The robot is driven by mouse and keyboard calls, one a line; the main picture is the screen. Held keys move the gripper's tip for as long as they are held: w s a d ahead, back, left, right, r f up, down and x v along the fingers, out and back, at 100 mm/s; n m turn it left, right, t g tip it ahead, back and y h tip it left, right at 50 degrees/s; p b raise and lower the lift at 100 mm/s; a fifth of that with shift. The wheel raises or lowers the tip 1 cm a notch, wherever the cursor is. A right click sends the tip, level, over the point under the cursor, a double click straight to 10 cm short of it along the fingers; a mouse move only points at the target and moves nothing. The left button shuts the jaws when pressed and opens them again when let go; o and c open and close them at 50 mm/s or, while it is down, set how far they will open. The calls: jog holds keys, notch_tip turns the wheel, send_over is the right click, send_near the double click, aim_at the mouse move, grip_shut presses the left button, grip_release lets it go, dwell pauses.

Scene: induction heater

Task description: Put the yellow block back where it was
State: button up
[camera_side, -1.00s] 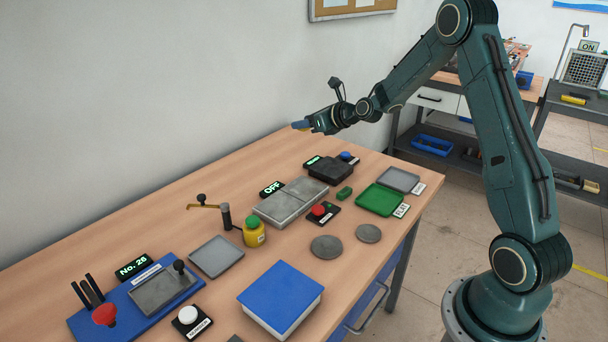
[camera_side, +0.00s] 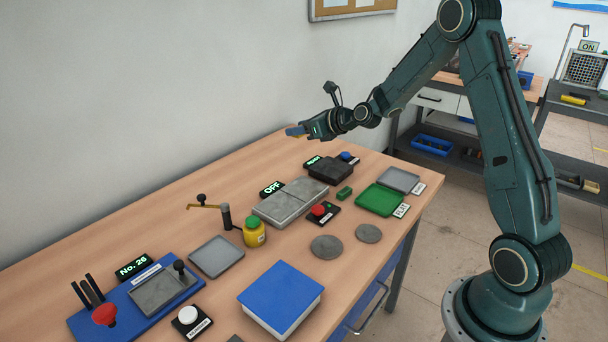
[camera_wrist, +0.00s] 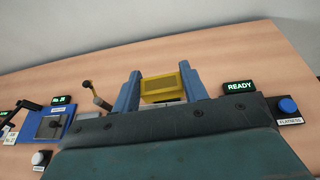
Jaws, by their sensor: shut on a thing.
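My gripper (camera_side: 297,131) is in the air above the far part of the bench, pointing left toward the wall. In the wrist view, the yellow block (camera_wrist: 159,88) sits between the two blue fingers of my gripper, which are shut on it. In the side view the block is mostly hidden by the fingers. Nothing under the block touches it, as far as the side view shows.
Below are a grey plate unit with an OFF display (camera_side: 272,188), a dark box (camera_side: 331,171), a green block (camera_side: 344,193), a green tray (camera_side: 381,200) and a grey tray (camera_side: 398,180). A yellow bottle (camera_side: 254,234) and a blue-topped box (camera_side: 280,298) stand nearer. The wooden bench's far left strip is clear.

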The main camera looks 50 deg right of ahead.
jog(key=s+a+n+y, duration=0.1)
jog(key=s+a, duration=0.3)
jog(key=a, duration=0.4)
jog(key=s+a+n+y, duration=0.1)
jog(key=s+a+y, duration=0.1)
jog(key=s+a, duration=0.3)
jog(key=a, duration=0.3)
jog(key=shift+s+a+f+n, duration=0.3)
jog(key=shift+d+g, duration=0.1)
jog(key=shift+g, duration=0.2)
jog(key=shift+s+d+n+y, duration=0.15)
jog(key=shift+d+n+y, duration=0.2)
jog(key=shift+d, duration=0.55)
jog(key=shift+s+d+n+y, duration=0.1)
jog(key=shift+d+n+y, duration=0.2)
jog(key=shift+d, duration=0.55)
jog(key=shift+f, duration=0.15)
send_over(300, 238)
jog(key=shift+d+f, duration=0.1)
jog(key=shift+f, duration=8)
jog(key=shift+f, duration=0.1)
jog(key=shift+f, duration=1.7)
